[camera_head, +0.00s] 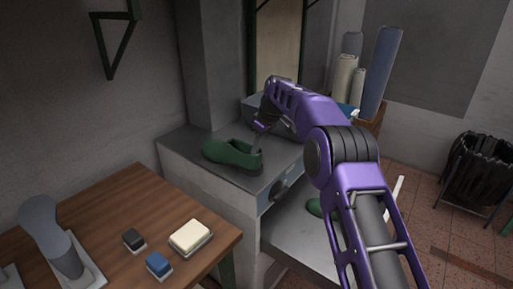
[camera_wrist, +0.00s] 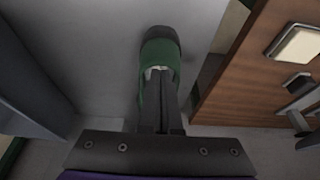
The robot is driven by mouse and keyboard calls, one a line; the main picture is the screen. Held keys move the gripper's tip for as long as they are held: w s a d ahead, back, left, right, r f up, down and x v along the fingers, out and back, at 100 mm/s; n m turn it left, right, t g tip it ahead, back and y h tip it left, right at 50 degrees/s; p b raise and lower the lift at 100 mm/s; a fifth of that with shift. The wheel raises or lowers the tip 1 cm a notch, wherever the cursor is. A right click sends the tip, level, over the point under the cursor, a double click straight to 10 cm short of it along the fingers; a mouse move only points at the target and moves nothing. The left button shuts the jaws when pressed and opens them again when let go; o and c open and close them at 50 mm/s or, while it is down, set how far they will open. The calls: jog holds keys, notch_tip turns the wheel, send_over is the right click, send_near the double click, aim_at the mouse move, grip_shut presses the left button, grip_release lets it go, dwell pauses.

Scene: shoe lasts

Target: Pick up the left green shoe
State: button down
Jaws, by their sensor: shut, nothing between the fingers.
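A green shoe (camera_head: 226,154) lies on top of the grey cabinet, left of the other green shoe in the head view. My gripper (camera_head: 260,130) is just above its right end. In the wrist view the shoe (camera_wrist: 158,48) points away, and my shut, empty gripper (camera_wrist: 160,74) is over its opening and hides part of it. I cannot tell if the fingertips touch the shoe. A second green shoe (camera_head: 314,207) shows partly on a lower grey surface, mostly hidden behind my arm.
The grey cabinet (camera_head: 193,170) has a wall and column behind it. A wooden table (camera_head: 110,205) at front left holds a grey shoe last (camera_head: 48,232), a black block (camera_head: 133,239), a blue block (camera_head: 159,264) and a cream block (camera_head: 190,236). Rolls (camera_head: 381,70) stand behind my arm.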

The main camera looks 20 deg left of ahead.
jog(key=shift+d+f+b, duration=0.1)
jog(key=shift+d+b, duration=0.1)
jog(key=shift+b, duration=0.1)
jog(key=s+d+b, duration=0.4)
jog(key=d+b, duration=0.2)
jog(key=d, duration=0.3)
jog(key=shift+s+d, duration=0.15)
jog(key=shift+d, duration=0.25)
